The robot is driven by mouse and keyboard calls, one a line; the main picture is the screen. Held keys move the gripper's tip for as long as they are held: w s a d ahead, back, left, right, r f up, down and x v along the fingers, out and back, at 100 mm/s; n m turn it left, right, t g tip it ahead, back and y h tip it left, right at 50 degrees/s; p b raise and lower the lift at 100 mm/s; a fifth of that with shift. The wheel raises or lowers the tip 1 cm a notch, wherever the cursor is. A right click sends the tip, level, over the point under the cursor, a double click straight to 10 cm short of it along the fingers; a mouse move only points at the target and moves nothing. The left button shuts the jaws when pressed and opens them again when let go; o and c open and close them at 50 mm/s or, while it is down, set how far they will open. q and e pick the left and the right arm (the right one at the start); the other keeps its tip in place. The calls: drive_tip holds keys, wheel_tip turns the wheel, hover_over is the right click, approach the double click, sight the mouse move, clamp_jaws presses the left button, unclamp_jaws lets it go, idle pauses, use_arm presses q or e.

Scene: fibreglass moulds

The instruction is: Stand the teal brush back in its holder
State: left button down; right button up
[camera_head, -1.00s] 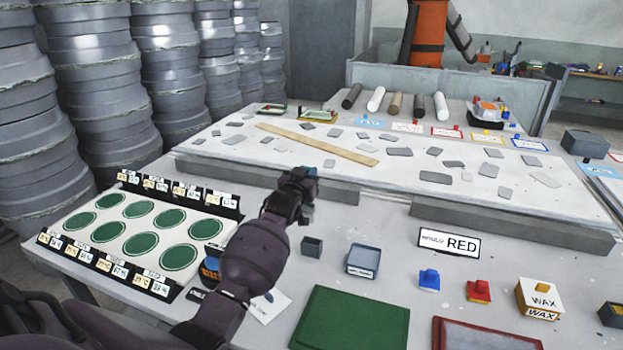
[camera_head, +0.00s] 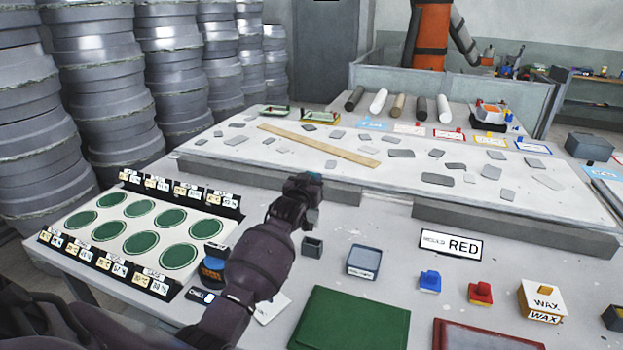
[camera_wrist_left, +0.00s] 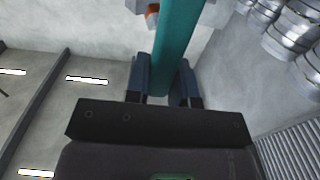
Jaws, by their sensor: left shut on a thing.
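My left gripper (camera_head: 310,188) is raised over the table, just in front of the long sanded board area. In the left wrist view its two fingers (camera_wrist_left: 161,85) are shut on the teal brush (camera_wrist_left: 177,38), whose teal length runs up between them. In the head view only a small teal bit (camera_head: 315,177) shows at the gripper. A small dark grey open box (camera_head: 312,247) stands on the table below and beside the gripper; I cannot tell whether it is the brush holder. My right gripper is not in view.
A blue-grey tray (camera_head: 364,262), a green panel (camera_head: 350,320) and a "RED" sign (camera_head: 450,245) lie to the right. A white board with green discs (camera_head: 125,235) is at left. A dark blue container (camera_head: 212,265) stands close beside my left arm.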

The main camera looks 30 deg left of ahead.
use_arm(q)
drive_tip(key=shift+f+b, duration=0.35)
drive_tip(key=shift+f, duration=0.4)
drive_tip(key=shift+f+b, duration=0.75)
drive_tip(key=shift+f, duration=0.5)
drive_tip(key=shift+f+b, duration=0.85)
drive_tip(key=shift+f, duration=0.6)
drive_tip(key=shift+f+b, duration=0.35)
drive_tip(key=shift+f, duration=0.75)
drive_tip(key=shift+f+b, duration=0.35)
drive_tip(key=shift+b, duration=0.1)
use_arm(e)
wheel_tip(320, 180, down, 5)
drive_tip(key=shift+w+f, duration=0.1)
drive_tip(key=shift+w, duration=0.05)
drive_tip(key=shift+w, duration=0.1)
